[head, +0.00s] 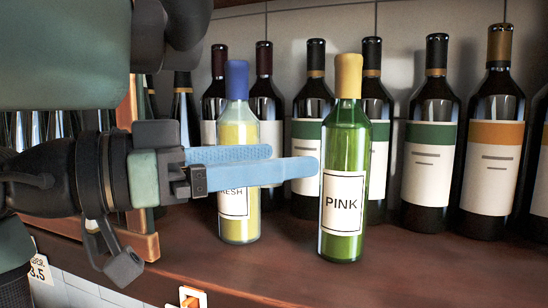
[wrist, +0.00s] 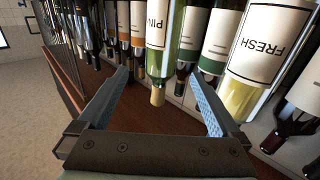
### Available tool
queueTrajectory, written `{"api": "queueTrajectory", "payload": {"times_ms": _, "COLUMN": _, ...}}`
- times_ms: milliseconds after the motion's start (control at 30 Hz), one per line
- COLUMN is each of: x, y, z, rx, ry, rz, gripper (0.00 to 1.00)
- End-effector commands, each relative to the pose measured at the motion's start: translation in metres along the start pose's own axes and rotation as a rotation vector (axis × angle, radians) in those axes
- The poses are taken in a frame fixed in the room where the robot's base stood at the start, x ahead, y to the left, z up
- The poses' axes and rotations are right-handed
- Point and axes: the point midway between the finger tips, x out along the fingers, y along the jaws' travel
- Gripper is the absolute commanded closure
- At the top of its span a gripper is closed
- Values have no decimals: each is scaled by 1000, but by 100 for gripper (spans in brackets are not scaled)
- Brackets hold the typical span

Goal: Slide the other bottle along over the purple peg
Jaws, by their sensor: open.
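The green PINK bottle (head: 343,225) with a yellow cap stands upright on the wooden shelf in the head view. The pale yellow FRESH bottle (head: 239,130) with a blue cap stands to its left, partly hidden behind my fingers. My gripper (head: 294,159) is open and empty, its blue fingers pointing right, with one tip close to the PINK bottle; contact is unclear. In the inverted wrist view, the PINK bottle (wrist: 157,62) appears beyond the gap of my gripper (wrist: 158,76), and the FRESH bottle (wrist: 238,97) is by the right finger. I see no purple peg.
Several dark wine bottles (head: 430,190) stand in a row behind, against a tiled wall. The wooden shelf (head: 400,272) is clear in front of the PINK bottle. A wooden frame (head: 146,248) stands at left. An orange and white item (head: 190,297) shows at the bottom edge.

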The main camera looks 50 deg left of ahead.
Motion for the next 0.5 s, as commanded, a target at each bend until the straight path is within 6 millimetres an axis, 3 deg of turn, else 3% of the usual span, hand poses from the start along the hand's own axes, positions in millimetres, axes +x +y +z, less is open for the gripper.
{"api": "queueTrajectory", "payload": {"times_ms": 500, "x": -26, "y": 0, "z": 0, "rx": 0, "ry": 0, "rz": -2, "gripper": 0}}
